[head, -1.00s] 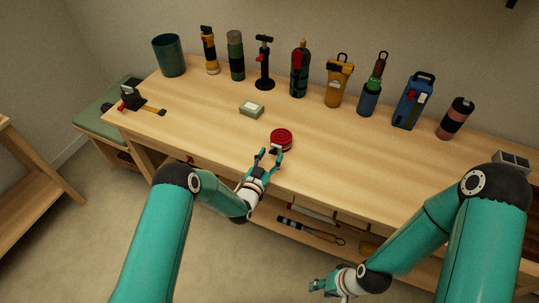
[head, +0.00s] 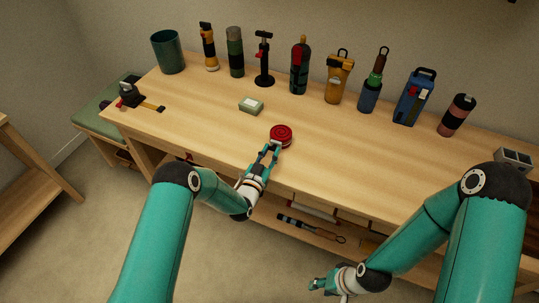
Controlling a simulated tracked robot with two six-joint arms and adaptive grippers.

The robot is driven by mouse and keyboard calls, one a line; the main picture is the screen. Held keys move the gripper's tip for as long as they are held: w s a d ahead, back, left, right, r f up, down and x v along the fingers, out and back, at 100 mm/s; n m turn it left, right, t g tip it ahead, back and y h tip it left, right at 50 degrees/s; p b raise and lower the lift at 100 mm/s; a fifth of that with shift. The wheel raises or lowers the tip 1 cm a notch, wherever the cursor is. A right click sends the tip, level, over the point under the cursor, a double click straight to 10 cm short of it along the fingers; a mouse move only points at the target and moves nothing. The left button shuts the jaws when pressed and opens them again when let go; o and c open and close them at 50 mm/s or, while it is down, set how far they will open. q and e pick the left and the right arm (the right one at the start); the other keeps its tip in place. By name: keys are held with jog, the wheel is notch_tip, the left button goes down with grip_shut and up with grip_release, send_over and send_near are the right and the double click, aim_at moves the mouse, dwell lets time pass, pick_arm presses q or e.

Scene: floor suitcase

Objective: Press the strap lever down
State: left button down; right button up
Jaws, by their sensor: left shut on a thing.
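A dark device (head: 128,95) with a small red part and a yellow-and-black strap end sits at the bench's left front corner. It looks like the strap buckle, but its lever is too small to make out. A red coiled roll (head: 281,134) lies near the bench's front edge, with a small pale tab on its near side. My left gripper (head: 270,149) is shut on this tab at the roll's near edge, far to the right of the dark device. My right gripper (head: 323,284) is low in front of the bench, away from everything; its fingers are small and unclear.
Along the back of the wooden bench (head: 350,165) stand a dark green bin (head: 168,52) and several bottles, torches and a hand pump. The bench surface between the dark device and the roll is mostly clear.

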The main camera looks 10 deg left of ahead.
pick_arm(q)
jog(key=shift+f+t+b, duration=0.45)
jog(key=shift+t+b, duration=0.05)
jog(key=shift+b, duration=0.65)
jog(key=shift+r, duration=0.2)
pick_arm(e)
notch_tip(320, 180, down, 3)
jog(key=shift+f, duration=0.15)
pick_arm(q)
jog(key=c, duration=0.9)
grip_release()
jog(key=shift+s, duration=0.1)
jog(key=v, duration=1.2)
jog(key=shift+f, duration=0.2)
